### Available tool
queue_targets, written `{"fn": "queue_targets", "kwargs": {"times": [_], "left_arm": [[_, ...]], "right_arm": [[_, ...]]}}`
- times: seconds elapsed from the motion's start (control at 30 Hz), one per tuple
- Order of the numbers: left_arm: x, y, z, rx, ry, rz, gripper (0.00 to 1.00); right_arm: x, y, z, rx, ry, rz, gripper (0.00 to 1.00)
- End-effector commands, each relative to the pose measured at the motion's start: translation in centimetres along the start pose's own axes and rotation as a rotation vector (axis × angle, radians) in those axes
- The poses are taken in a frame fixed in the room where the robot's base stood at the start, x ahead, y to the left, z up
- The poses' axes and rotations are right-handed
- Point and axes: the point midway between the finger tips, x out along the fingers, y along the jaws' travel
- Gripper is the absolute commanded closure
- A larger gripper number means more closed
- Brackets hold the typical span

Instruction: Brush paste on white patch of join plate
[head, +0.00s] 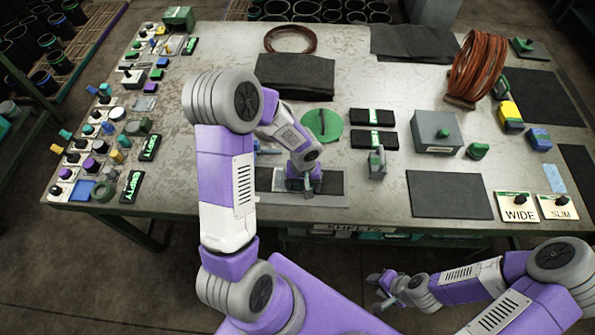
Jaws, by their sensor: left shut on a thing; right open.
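My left gripper (303,187) points down over the right part of that patch. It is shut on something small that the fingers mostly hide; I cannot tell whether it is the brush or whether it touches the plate. My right gripper (378,290) is open and empty, off the table below its front edge. I cannot make out any paste on the patch.
A green round mat (322,131), black green-banded packs (374,139), a grey clamp-like tool (376,163) and a grey box (437,132) lie nearby. A dark mat (451,195) and WIDE and SLIM signs (519,208) are to the right. Many small items fill the left edge.

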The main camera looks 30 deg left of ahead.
Motion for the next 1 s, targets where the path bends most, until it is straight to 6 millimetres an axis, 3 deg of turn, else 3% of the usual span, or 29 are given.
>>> {"fn": "queue_targets", "kwargs": {"times": [0.8,1.0], "left_arm": [[-7.5,0.1,-0.3,0.017,0.002,0.001,0.4],[-8.1,0.1,-0.3,0.018,0.0,0.0,0.4]], "right_arm": [[-4.5,-1.7,0.2,0.0,0.001,0.0,0.57],[-4.8,-1.8,0.2,0.0,0.001,0.0,0.57]]}}
